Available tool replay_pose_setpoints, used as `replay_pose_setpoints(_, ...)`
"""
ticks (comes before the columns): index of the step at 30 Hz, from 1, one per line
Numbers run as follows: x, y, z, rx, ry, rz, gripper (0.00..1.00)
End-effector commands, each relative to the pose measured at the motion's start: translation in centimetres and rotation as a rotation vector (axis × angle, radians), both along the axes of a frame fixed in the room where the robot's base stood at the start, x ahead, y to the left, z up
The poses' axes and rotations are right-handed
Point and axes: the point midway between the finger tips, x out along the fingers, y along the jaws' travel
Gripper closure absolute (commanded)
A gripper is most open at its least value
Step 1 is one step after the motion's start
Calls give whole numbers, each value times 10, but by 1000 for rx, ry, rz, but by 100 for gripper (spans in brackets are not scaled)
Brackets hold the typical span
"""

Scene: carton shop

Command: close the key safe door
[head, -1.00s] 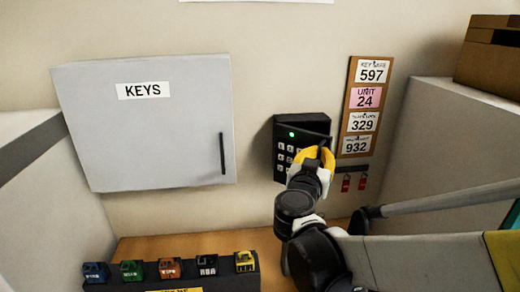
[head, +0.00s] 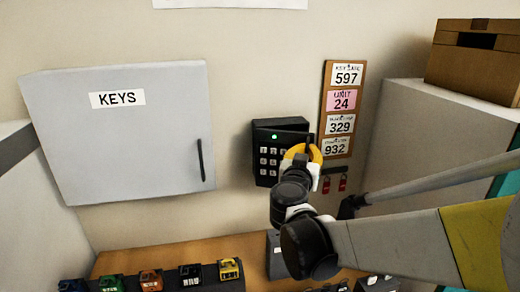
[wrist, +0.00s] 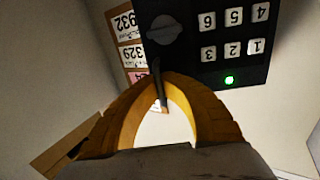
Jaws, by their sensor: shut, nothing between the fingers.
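The key safe (head: 266,170) is a black wall box with white number keys and a lit green light. In the wrist view its keypad face (wrist: 212,68) is upside down, with a round dark knob (wrist: 165,30) beside the keys. A thin dark edge or strip runs from the box toward my fingertips. Whether the door stands ajar or flush is unclear. My gripper (head: 304,150) has yellow fingers, shut and empty, at the safe's right side in the head view. In the wrist view its fingertips (wrist: 165,76) overlap the safe's edge; contact cannot be told.
A grey cabinet marked KEYS (head: 120,140) hangs to the left. A tag board (head: 341,112) with number cards is close on the right, with red tags (head: 342,183) below. A cardboard box (head: 475,60) stands at right. Several coloured padlocks (head: 150,279) line the bench below.

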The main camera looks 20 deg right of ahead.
Motion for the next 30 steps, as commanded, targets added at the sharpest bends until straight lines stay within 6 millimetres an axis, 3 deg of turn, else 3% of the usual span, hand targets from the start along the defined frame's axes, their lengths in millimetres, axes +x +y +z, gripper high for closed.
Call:
replay_pose_setpoints(2, -1, -1, 0, -1, 0, -5, 100)
replay_pose_setpoints(5, -1, -1, 0, -1, 0, -4, 74)
replay_pose_setpoints(6, -1, -1, 0, -1, 0, -3, 70)
replay_pose_setpoints(17, -4, 4, 0, 0, 0, 1, 70)
replay_pose_setpoints(30, -74, 59, 0, -1, 1, 2, 70)
